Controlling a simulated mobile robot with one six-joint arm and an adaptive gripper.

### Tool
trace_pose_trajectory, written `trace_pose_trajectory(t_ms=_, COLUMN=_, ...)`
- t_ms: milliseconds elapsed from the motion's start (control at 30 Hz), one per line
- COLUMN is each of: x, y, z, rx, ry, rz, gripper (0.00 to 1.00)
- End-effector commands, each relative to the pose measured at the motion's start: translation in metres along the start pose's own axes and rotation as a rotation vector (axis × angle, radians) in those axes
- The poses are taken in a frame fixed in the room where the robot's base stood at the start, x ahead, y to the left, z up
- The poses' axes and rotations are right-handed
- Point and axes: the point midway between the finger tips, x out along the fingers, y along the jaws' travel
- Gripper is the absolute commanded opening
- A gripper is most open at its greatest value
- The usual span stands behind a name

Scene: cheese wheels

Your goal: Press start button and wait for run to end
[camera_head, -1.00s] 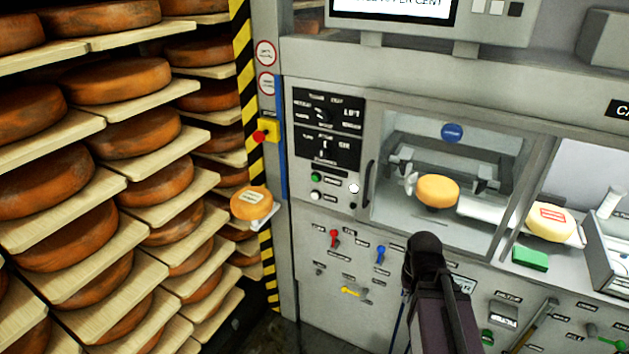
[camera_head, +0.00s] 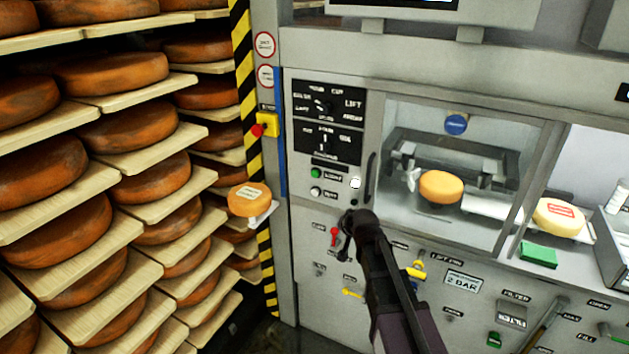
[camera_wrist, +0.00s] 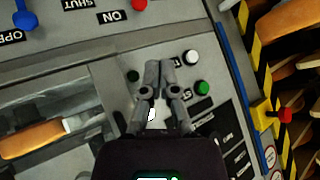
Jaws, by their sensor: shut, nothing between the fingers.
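A green button (camera_head: 316,173) sits on the grey machine panel (camera_head: 300,260), above a white button (camera_head: 316,191). Their small labels are hard to read. In the wrist view the green button (camera_wrist: 203,87) and white button (camera_wrist: 191,57) lie right of the fingers. My gripper (camera_head: 348,222) is shut and empty, below and right of both buttons in the head view. Its fingertips (camera_wrist: 158,65) are together and apart from both buttons. A round white lamp or button (camera_head: 355,183) sits above the gripper. A cheese wheel (camera_head: 440,187) is behind the machine's window.
A red lever (camera_head: 335,236) is just left of my gripper; yellow levers are nearby. A red knob on a yellow box (camera_head: 267,125) is on the post. A labelled cheese (camera_head: 249,200) sits on a small support beside shelves of cheese wheels (camera_head: 110,75) at left.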

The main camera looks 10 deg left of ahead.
Motion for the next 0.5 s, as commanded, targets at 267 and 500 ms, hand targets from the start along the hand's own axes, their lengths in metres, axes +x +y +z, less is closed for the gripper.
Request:
trace_pose_trajectory(t_ms=267, x=0.046, y=-0.069, z=-0.038, rx=0.065, ry=0.225, rz=-0.146, gripper=0.0)
trace_pose_trajectory(t_ms=500, x=0.065, y=-0.119, z=-0.063, rx=0.134, ry=0.389, rz=-0.258, gripper=0.0)
